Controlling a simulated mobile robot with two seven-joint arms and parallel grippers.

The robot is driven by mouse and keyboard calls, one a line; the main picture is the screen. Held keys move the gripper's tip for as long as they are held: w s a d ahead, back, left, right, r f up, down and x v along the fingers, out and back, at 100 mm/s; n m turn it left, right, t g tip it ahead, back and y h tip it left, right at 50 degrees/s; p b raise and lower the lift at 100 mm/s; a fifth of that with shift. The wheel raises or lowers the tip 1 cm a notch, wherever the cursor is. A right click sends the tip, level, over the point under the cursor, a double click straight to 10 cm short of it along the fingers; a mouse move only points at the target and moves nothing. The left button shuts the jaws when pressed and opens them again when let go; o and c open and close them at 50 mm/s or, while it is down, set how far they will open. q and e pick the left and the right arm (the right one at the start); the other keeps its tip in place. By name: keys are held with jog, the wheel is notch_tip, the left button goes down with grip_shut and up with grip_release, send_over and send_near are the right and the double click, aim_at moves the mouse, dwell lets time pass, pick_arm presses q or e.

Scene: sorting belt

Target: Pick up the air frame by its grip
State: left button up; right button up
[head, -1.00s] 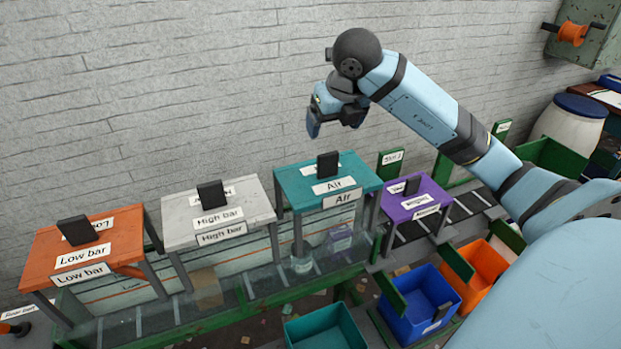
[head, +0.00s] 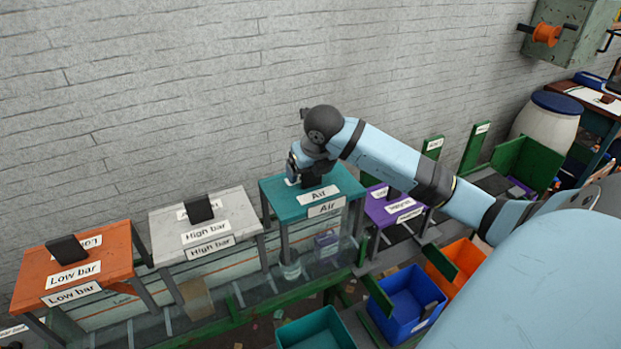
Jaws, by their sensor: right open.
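The air frame (head: 283,209) is a teal table-like frame with "Air" labels, standing over the belt between the white and purple frames. My right gripper (head: 296,181) is open and sits low over the top of the air frame, at its back left part. The frame's dark grip is largely hidden behind my gripper and wrist, so I cannot tell whether the fingers are around it or beside it. My left gripper is not in view.
The white High bar frame (head: 237,211) and orange Low bar frame (head: 116,256) stand to the left, the purple frame (head: 381,217) to the right. Teal (head: 318,331), blue (head: 411,299) and orange (head: 464,258) bins stand in front. A grey wall is behind.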

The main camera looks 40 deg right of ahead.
jog(key=shift+c, duration=0.2)
grip_shut()
jog(key=shift+r, duration=0.1)
notch_tip(320, 180, up, 20)
jog(key=b, duration=0.2)
jog(key=s+a+b, duration=0.1)
jog(key=s+a, duration=0.1)
jog(key=s, duration=0.6)
jog(key=s+a+b, duration=0.1)
jog(key=s+a, duration=0.2)
jog(key=s, duration=0.5)
